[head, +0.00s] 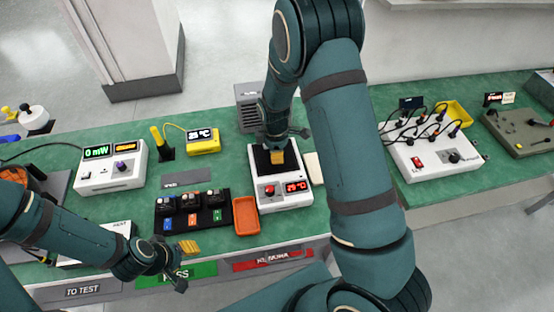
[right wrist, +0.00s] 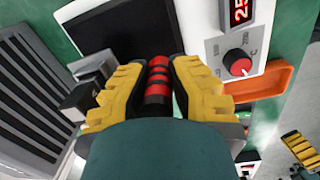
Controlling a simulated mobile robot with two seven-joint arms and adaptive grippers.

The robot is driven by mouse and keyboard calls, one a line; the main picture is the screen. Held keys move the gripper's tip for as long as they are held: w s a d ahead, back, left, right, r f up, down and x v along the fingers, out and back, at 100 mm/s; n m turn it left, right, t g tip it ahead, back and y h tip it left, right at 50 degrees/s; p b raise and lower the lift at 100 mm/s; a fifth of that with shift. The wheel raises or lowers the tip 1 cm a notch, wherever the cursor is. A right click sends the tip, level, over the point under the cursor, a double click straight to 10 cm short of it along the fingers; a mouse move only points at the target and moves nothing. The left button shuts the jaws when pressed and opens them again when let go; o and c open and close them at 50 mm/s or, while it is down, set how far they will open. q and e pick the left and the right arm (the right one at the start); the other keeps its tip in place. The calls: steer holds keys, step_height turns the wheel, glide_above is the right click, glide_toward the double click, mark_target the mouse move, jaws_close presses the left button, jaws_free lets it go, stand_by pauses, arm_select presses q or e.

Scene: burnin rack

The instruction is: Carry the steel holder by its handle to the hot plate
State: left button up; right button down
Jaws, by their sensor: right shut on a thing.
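The hot plate (head: 284,198) is a white unit with a dark square top, a red knob and a red display; it also shows in the right wrist view (right wrist: 215,45). My right gripper (head: 278,158) is over its dark top in the head view. In the right wrist view its yellow fingers are shut on the red-and-black banded handle (right wrist: 158,82) of the steel holder. A grey metal part beside the left finger may be the holder; I cannot tell, and the rest is hidden. My left gripper (head: 188,247) is low at the bench's front edge, its opening unclear.
An orange tray (head: 246,216) and a black rack with several modules (head: 166,223) stand left of the hot plate. A grey slotted box (head: 248,118) stands behind it. A white cabled unit (head: 435,158) is to the right. Some green mat (head: 325,203) is bare.

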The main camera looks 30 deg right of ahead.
steer(key=shift+f, duration=1.8)
steer(key=shift+f+b, duration=0.15)
steer(key=shift+b, duration=0.2)
steer(key=c, duration=1)
jaws_free()
steer(key=shift+r, duration=0.35)
steer(key=r, duration=0.4)
steer(key=r+p, duration=0.1)
steer(key=r, duration=0.6)
steer(key=shift+s+a+r+p, duration=0.1)
steer(key=shift+a+r+p, duration=0.2)
steer(key=shift+a+r, duration=0.05)
